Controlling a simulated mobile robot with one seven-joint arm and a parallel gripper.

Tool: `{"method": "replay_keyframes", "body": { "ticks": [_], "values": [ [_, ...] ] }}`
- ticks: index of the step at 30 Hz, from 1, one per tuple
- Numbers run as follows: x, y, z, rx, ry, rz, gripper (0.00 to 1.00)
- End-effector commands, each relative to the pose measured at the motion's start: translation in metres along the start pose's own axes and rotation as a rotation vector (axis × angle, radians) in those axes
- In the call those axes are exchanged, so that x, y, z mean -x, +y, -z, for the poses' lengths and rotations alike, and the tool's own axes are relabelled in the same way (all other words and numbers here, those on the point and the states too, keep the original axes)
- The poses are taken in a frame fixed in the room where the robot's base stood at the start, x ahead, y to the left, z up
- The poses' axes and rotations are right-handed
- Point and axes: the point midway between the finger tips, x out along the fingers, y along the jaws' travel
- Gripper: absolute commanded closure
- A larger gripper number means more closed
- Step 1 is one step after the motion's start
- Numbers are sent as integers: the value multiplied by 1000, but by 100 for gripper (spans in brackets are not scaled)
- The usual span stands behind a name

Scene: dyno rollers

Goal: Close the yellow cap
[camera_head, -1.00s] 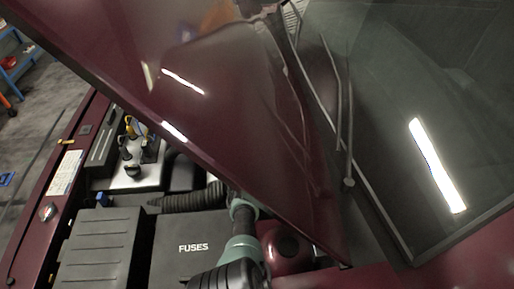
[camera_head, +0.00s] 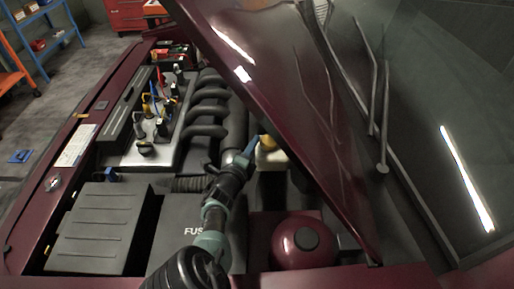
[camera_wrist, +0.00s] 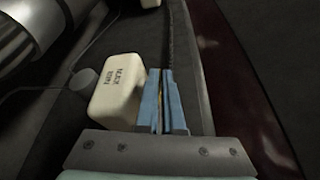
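The yellow cap (camera_head: 267,142) shows in the head view, on or just above a cream reservoir (camera_head: 270,159) deep in the engine bay. My gripper (camera_head: 251,148) is just left of the cap; I cannot tell whether they touch. In the wrist view, the blue fingers of my gripper (camera_wrist: 166,88) lie close together with only a narrow gap. Nothing is clearly held between them. A cream box with dark lettering (camera_wrist: 118,90) is just left of the fingers there. The cap is not clearly visible in the wrist view; only a thin yellowish sliver shows by the fingers.
The raised dark red hood (camera_head: 285,75) slants over the reservoir's right side. A round dark red cover (camera_head: 298,240) lies in front. The fuse box (camera_head: 180,225), dark hoses (camera_head: 208,110) and the engine's metal cover (camera_head: 140,153) are on the left.

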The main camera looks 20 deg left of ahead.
Motion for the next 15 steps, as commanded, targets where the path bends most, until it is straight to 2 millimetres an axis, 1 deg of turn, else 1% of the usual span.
{"method": "replay_keyframes", "body": {
  "ticks": [1,4,15],
  "values": [
    [-1,6,-1,26,-4,13,100],
    [0,8,-2,71,-4,31,100],
    [0,10,-4,146,-4,62,100]
  ]
}}
